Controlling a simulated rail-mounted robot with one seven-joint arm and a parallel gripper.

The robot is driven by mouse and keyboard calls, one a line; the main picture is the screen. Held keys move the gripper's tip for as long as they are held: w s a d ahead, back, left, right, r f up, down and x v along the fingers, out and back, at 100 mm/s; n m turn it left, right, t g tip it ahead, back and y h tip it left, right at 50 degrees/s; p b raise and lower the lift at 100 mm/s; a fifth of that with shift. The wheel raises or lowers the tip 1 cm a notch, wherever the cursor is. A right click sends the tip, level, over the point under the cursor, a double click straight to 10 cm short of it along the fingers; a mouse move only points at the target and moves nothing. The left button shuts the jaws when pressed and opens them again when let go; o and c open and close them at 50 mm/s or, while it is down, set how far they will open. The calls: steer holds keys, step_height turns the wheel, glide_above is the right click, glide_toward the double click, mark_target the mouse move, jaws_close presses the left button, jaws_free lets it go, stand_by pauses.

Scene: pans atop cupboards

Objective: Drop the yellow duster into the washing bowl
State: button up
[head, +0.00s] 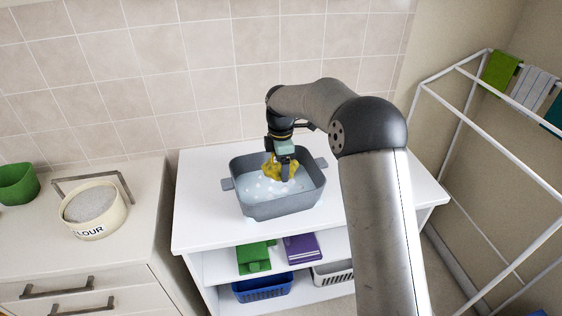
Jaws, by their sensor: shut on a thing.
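The yellow duster (270,170) hangs crumpled from my gripper (284,172), which is shut on it. The washing bowl (277,208) is a grey tub with side handles, standing on the white shelf unit's top and holding pale, sudsy water. My gripper points down over the bowl, toward its back half. The duster is over the bowl's opening; I cannot tell whether its lower edge touches the water. My gripper hides part of the duster.
The white unit (205,208) holds green cloths (254,257), a purple cloth (301,247) and a blue basket (262,288) below. A flour tin (95,217) and a green bowl (17,184) stand on the left cupboard. A white drying rack (452,118) stands right.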

steer(key=o, duration=1.1)
step_height(320, 180, up, 18)
steer(key=shift+f+b, duration=0.2)
steer(key=shift+b, duration=0.45)
